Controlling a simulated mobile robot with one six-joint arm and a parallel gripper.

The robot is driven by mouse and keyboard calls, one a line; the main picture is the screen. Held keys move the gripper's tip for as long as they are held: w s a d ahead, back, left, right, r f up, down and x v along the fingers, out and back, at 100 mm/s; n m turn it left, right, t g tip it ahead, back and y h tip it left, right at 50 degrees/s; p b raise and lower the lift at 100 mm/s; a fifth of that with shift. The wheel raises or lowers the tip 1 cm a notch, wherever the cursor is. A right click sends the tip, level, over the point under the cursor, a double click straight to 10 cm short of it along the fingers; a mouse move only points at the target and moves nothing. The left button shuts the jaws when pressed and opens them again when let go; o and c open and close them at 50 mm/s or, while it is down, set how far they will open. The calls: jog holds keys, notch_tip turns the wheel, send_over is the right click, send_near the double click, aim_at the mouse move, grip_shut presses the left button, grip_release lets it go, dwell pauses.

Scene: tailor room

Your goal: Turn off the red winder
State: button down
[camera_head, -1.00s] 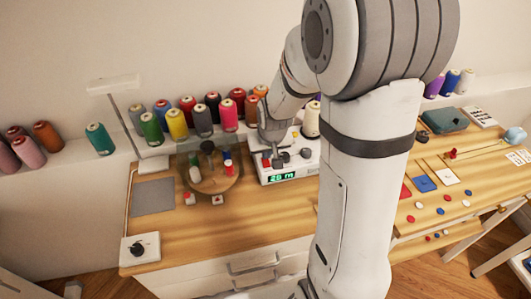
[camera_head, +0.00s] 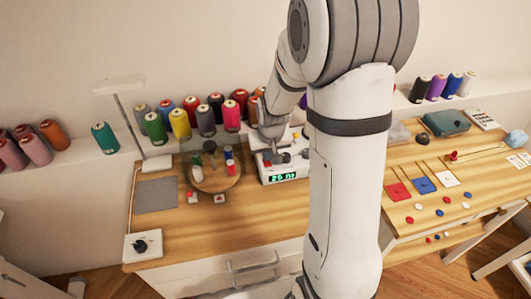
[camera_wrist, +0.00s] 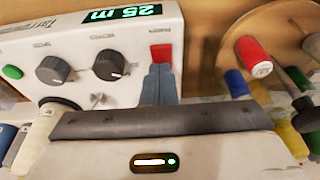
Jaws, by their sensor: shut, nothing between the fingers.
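The winder is a white box (camera_head: 300,171) with a lit green readout (camera_head: 282,177), behind the wooden round plate's right side. In the wrist view its panel (camera_wrist: 75,75) shows a readout of 25 m (camera_wrist: 123,13), two dark knobs, a green button (camera_wrist: 12,72) and a red switch (camera_wrist: 161,52). My gripper (camera_wrist: 160,72) is shut and empty, its blue-grey fingertips at the lower edge of the red switch; I cannot tell whether they touch it. In the head view my gripper (camera_head: 268,150) is over the winder's left part, small and partly hidden.
The round wooden plate (camera_head: 228,181) carries small spools and a dark post. Several thread cones line the back ledge, close to my arm. A white box with a black knob (camera_head: 141,245) sits at the front left. The desk front middle is clear.

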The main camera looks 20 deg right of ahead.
jog(key=shift+s+a+f, duration=0.1)
jog(key=shift+s+f, duration=0.2)
jog(key=shift+f, duration=0.1)
jog(key=shift+s+f, duration=0.15)
jog(key=shift+s, duration=0.7)
jog(key=shift+w+r, duration=0.1)
jog(key=shift+r, duration=0.5)
jog(key=p+v, duration=0.2)
jog(key=v, duration=0.1)
jog(key=shift+w+r, duration=0.3)
jog(key=shift+w, duration=0.1)
jog(key=s+v, duration=0.1)
jog(key=v, duration=0.9)
jog(key=shift+f, duration=0.1)
